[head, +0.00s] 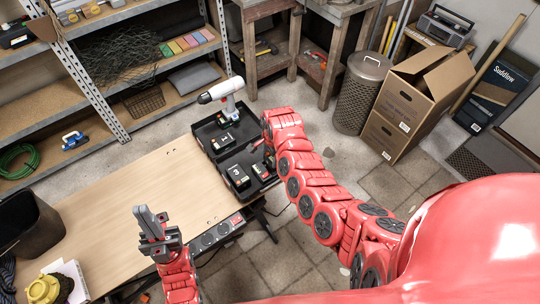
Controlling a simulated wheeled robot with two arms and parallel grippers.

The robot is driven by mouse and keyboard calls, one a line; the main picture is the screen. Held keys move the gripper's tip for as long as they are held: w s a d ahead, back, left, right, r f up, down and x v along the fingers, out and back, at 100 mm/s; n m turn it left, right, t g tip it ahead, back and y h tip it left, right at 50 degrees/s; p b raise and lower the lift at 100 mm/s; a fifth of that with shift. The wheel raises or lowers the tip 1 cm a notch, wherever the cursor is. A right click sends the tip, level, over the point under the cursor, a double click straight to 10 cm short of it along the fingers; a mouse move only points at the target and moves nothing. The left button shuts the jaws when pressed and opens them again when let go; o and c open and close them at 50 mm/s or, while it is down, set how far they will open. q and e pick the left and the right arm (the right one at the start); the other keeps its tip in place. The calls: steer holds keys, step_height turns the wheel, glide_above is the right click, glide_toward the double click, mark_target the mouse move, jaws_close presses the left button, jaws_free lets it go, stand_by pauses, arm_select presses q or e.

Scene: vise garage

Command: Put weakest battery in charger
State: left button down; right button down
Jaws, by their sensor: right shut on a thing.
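A black tray (205,133) at the table's far right end holds the batteries. One black battery (238,177) stands at its near left. Another black battery (262,171) stands beside it to the right. A dark unit with a light label (222,142) sits farther back; I cannot tell whether it is the charger. A white drill (222,92) stands at the back of the tray. My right gripper (264,150) is low over the tray's right side, mostly hidden by my arm, shut on what looks like a battery. My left gripper (150,222) is raised over the table's near edge, apart from the batteries.
The wooden table (130,195) is mostly bare. A dark strip with round sockets and a red part (215,234) runs along its near right edge. A black bin (28,225) and a yellow item (43,289) are at the left. Shelves, a metal bin (361,95) and cardboard boxes (415,100) stand behind.

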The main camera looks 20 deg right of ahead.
mark_target(270, 159)
steer(key=shift+f, duration=0.2)
stand_by(0.4)
steer(key=shift+f+b, duration=0.65)
steer(key=shift+b, duration=0.25)
steer(key=shift+f, duration=0.15)
steer(key=shift+f+b, duration=0.55)
steer(key=shift+b, duration=0.25)
steer(key=shift+f+b, duration=0.35)
steer(key=shift+b, duration=0.25)
jaws_free()
